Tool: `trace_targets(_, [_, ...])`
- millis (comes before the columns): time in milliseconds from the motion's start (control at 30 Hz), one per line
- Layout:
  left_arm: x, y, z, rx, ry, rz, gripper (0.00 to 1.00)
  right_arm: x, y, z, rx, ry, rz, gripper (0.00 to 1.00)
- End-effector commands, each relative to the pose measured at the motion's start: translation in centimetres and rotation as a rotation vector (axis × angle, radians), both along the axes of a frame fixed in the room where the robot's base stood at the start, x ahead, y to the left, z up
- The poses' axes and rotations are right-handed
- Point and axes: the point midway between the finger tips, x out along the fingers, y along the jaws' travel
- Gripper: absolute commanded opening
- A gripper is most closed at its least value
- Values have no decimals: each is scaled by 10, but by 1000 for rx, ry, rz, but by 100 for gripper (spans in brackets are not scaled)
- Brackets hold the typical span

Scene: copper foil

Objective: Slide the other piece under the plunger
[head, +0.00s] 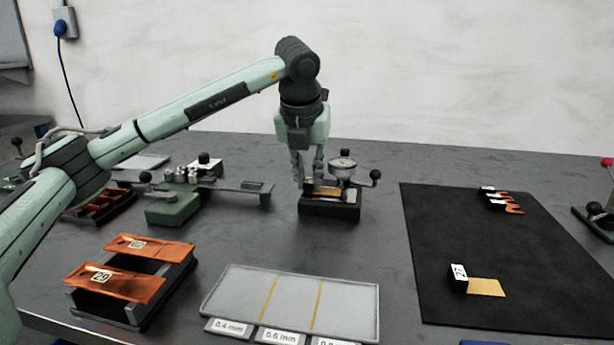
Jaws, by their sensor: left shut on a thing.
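The dial gauge (343,168) stands on a black block at the middle back of the table, with a black-knobbed lever at its right. Its plunger is too small to make out. My left gripper (308,182) points down at the gauge's left side and is shut on a small copper-coloured piece (323,190), which lies low over the block. I cannot tell whether its end is under the plunger. A brass-coloured piece (486,287) with a black clip tagged 27 lies on the black mat (440,245). My right gripper is not in view.
Notched copper pieces (507,205) with tags lie at the mat's back. A grey tray (232,300) with labelled sections is at the front. A dark rack (176,282) holding tagged copper sheets stands front left. A green-based device (172,208) stands left of the gauge.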

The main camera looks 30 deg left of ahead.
Motion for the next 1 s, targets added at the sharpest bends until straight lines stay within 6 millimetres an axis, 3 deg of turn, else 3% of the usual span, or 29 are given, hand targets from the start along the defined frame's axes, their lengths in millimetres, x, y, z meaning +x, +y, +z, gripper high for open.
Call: trace_targets(1000, [3, -12, 0, 0, 1, 0, 0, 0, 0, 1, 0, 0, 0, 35])
